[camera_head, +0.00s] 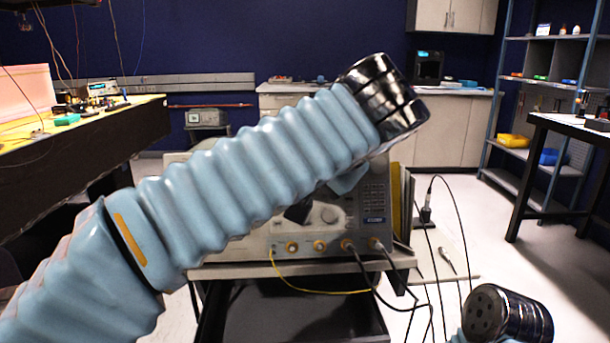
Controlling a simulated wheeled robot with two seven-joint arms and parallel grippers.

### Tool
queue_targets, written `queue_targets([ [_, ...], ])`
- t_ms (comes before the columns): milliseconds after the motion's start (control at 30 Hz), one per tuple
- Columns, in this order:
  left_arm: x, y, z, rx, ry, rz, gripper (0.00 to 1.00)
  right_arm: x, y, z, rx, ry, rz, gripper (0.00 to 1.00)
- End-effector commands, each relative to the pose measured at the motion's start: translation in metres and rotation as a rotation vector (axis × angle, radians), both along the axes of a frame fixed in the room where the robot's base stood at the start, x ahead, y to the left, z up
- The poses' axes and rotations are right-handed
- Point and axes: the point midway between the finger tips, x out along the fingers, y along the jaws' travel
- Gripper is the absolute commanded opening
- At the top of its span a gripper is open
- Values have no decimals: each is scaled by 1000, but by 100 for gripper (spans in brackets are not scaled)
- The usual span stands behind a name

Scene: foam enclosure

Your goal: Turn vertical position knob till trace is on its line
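The oscilloscope (375,215), a light grey instrument, stands on a cart behind my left arm. My blue ribbed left arm crosses the picture and hides its screen and most of its front. The right part of the panel shows small controls and a row of sockets along the bottom. I cannot pick out the vertical position knob or the trace. A small dark part, perhaps of my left gripper (298,212), shows below the arm against the panel; its fingers are not clear. Only part of my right arm shows at the bottom right, without its gripper.
Black cables and a yellow lead (320,291) hang from the front sockets. The cart (235,271) has an open dark space below. A workbench (85,135) stands at left, and a black-legged table (565,125) and shelves at right. The floor at right is mostly clear.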

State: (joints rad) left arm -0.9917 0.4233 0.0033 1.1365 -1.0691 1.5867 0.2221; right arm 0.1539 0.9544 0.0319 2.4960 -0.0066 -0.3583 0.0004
Motion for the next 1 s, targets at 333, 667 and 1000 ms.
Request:
queue_targets([
  [333,0,-1,1,17,-1,-10,0,0,0,0,0,0,0,43],
  [667,0,-1,0,17,-1,-9,38,0,0,0,0,0,0,43],
  [1000,-2,-1,2,17,1,-9,40,0,0,0,0,0,0,43],
])
